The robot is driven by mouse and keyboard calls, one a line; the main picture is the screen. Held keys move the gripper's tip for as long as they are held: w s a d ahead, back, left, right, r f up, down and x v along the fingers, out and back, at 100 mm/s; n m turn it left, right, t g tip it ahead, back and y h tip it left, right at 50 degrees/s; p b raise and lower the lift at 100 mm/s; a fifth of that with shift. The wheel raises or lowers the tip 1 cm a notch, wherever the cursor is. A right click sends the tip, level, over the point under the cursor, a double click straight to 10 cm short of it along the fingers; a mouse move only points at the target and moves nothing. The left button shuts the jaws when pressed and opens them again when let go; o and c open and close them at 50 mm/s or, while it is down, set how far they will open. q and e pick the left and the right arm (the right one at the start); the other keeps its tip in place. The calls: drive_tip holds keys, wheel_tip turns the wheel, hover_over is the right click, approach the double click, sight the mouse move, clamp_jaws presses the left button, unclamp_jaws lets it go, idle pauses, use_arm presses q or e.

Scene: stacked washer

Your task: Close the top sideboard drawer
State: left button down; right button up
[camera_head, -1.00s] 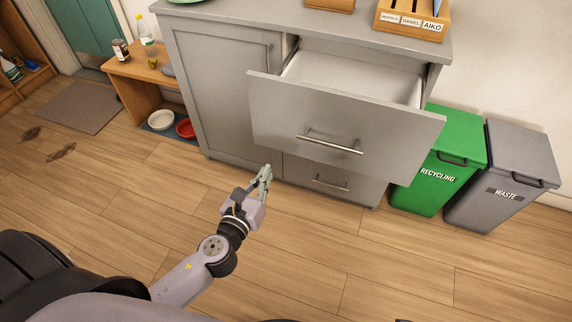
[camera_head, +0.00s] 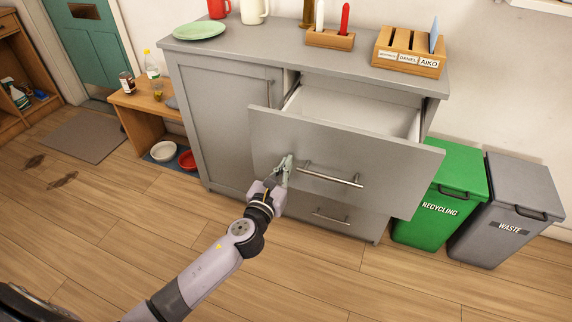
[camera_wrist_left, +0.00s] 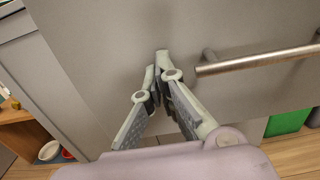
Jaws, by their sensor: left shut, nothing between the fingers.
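The top sideboard drawer (camera_head: 345,150) is pulled well out of the grey sideboard (camera_head: 212,125), and its inside looks empty. Its bar handle (camera_head: 332,175) runs across the front; the handle also shows in the left wrist view (camera_wrist_left: 260,60). My left gripper (camera_head: 286,164) is shut and empty, at the left part of the drawer front, left of the handle. In the left wrist view its fingertips (camera_wrist_left: 157,60) are together close to the grey front panel; I cannot tell whether they touch. My right gripper is not in view.
The lower drawer (camera_head: 335,215) is shut. A green recycling bin (camera_head: 440,215) and a grey waste bin (camera_head: 510,215) stand right of the sideboard. A low wooden bench (camera_head: 140,115) and bowls are at left. The floor in front is clear.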

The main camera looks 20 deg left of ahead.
use_arm(q)
drive_tip(key=shift+w, duration=0.4)
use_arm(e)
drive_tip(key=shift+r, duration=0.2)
use_arm(q)
drive_tip(key=shift+w, duration=0.15)
